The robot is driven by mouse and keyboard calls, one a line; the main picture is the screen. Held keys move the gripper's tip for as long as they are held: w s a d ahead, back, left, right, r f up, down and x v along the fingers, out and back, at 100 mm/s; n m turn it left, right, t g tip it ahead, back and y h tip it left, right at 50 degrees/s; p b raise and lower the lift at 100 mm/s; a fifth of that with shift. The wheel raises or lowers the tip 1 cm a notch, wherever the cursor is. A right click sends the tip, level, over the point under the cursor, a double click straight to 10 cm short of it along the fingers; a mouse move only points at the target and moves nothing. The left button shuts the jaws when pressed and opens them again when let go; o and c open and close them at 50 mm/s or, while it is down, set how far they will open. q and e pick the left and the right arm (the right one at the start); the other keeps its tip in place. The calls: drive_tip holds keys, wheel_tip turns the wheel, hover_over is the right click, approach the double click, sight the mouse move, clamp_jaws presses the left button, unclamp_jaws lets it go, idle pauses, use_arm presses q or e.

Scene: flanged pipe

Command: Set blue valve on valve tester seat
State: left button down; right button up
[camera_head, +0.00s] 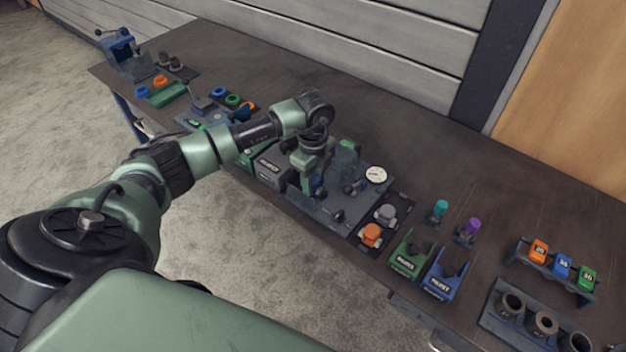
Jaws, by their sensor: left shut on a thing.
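My left arm reaches in from the left over the bench. My left gripper (312,184) points down over the grey plate of the valve tester (328,208), which carries a round white gauge (376,176). The gripper is shut on the blue valve (319,187), of which only a small blue patch shows between and below the fingers. The gripper hides most of the valve and the tester seat, so I cannot tell whether the valve touches the seat. My right gripper is not in view.
Right of the tester, a dark tray holds a grey valve (385,214) and an orange valve (371,235). Green (411,255) and blue (441,282) labelled stands are further right. A rack of coloured blocks (562,265) stands at far right. The bench's back is clear.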

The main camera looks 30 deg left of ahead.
use_arm(q)
drive_tip(key=c, duration=0.6)
unclamp_jaws()
drive_tip(key=shift+r, duration=0.1)
drive_tip(key=shift+o, duration=0.2)
drive_tip(key=shift+r+p, duration=0.55)
drive_tip(key=shift+p, duration=0.05)
wheel_tip(320, 180, up, 4)
drive_tip(key=p, duration=0.2)
drive_tip(key=shift+w+f+p, duration=0.1)
drive_tip(key=shift+f+p, duration=0.05)
drive_tip(key=shift+p, duration=0.2)
drive_tip(key=shift+r+p, duration=0.8)
drive_tip(key=shift+r, duration=0.35)
drive_tip(key=shift+f, duration=0.1)
